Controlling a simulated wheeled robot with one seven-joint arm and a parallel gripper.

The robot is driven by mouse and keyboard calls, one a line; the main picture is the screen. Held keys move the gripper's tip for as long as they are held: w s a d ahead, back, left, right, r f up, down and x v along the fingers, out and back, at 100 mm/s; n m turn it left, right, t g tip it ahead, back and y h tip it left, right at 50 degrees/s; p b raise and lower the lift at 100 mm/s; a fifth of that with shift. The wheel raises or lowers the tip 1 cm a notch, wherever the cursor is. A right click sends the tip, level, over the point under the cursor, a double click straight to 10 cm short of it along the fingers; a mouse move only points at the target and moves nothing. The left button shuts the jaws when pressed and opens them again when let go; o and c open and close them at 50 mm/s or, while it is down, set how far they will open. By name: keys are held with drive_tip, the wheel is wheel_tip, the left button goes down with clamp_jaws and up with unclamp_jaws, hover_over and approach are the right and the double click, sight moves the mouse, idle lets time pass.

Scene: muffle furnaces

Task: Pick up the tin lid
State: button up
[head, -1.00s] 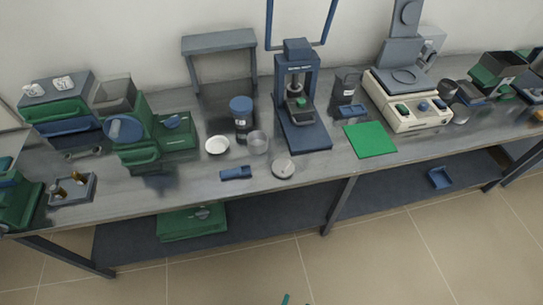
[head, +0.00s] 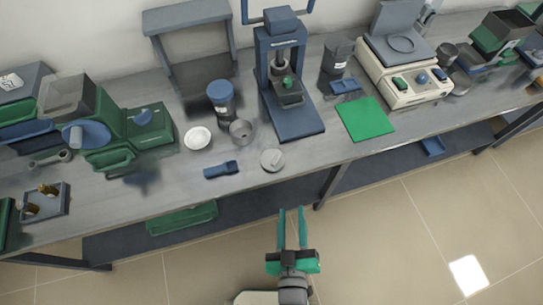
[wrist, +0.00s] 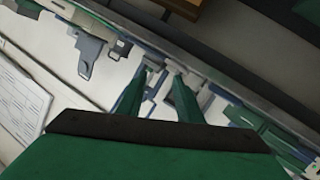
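A small round grey lid (head: 272,160) with a raised grip on top, which looks like the tin lid, lies flat near the front edge of the bench. An open grey metal tin (head: 241,131) stands behind it to the left. My gripper (head: 292,212) has two green fingers held apart with nothing between them. It is in front of the bench edge, below and slightly right of the lid in the head view. The fingers also show apart in the wrist view (wrist: 160,88), where I cannot make out the lid.
A blue press (head: 293,120) stands behind the lid. A white dish (head: 197,138), a dark jar with a blue top (head: 221,98) and a small blue object (head: 221,170) are to the left. A green mat (head: 365,119) lies to the right. Bare bench surrounds the lid.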

drive_tip(key=w+d+r+n+t+h, duration=0.1)
drive_tip(key=w+d+r+h, duration=0.25)
drive_tip(key=w+d, duration=0.4)
drive_tip(key=w+d+r+n+h, duration=0.15)
drive_tip(key=w+d+r, duration=0.3)
drive_tip(key=w, duration=0.55)
drive_tip(key=w+d+r+m+g+h, duration=0.75)
drive_tip(key=d+r+m, duration=0.25)
drive_tip(key=d+r, duration=0.15)
drive_tip(key=m+g+y, duration=0.2)
drive_tip(key=g+y, duration=0.7)
drive_tip(key=y, duration=0.4)
hover_over(276, 158)
wheel_tip(276, 158, down, 9)
drive_tip(key=shift+f, duration=5.25)
clamp_jaws()
